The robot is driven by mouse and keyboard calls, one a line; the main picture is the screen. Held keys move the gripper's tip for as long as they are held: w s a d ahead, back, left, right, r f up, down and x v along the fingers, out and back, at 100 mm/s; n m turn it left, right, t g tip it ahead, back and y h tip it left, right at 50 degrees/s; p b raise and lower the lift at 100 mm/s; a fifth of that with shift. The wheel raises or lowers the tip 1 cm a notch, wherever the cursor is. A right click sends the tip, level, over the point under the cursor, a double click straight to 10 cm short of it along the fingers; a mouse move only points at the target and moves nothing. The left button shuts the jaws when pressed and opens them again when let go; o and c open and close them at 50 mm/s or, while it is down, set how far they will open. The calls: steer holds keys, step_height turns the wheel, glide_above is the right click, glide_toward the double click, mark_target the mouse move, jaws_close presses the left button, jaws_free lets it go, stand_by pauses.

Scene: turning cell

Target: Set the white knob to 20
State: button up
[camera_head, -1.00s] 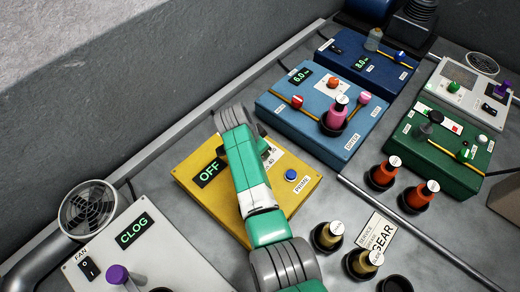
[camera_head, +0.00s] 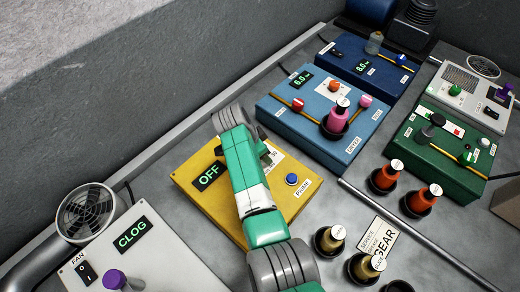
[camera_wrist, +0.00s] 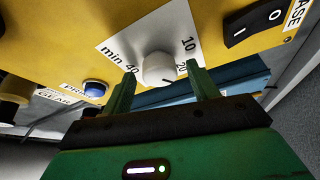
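The white knob (camera_wrist: 158,68) is on the yellow box (camera_wrist: 75,30) in the wrist view, on a white dial plate marked "min", "10", "20" and "40". I cannot read its setting surely. My gripper (camera_wrist: 161,72) is open, with one green finger on each side of the knob and a visible gap to each. In the head view, my arm covers the knob and part of the yellow box (camera_head: 200,200). Its display (camera_head: 208,177) reads OFF.
The yellow box also has a rocker switch (camera_wrist: 254,22) and a blue button (camera_head: 291,180). A blue box (camera_head: 285,118) with a pink bottle stands beyond it. A grey box (camera_head: 150,262) showing CLOG is nearer. Bottles in holders (camera_head: 330,238) stand to the right.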

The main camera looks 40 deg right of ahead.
steer(key=shift+r, duration=0.1)
steer(key=p+v, duration=0.2)
steer(key=v, duration=0.5)
steer(key=shift+a+r+p, duration=0.2)
steer(key=shift+r+p, duration=0.1)
steer(key=shift+p, duration=0.1)
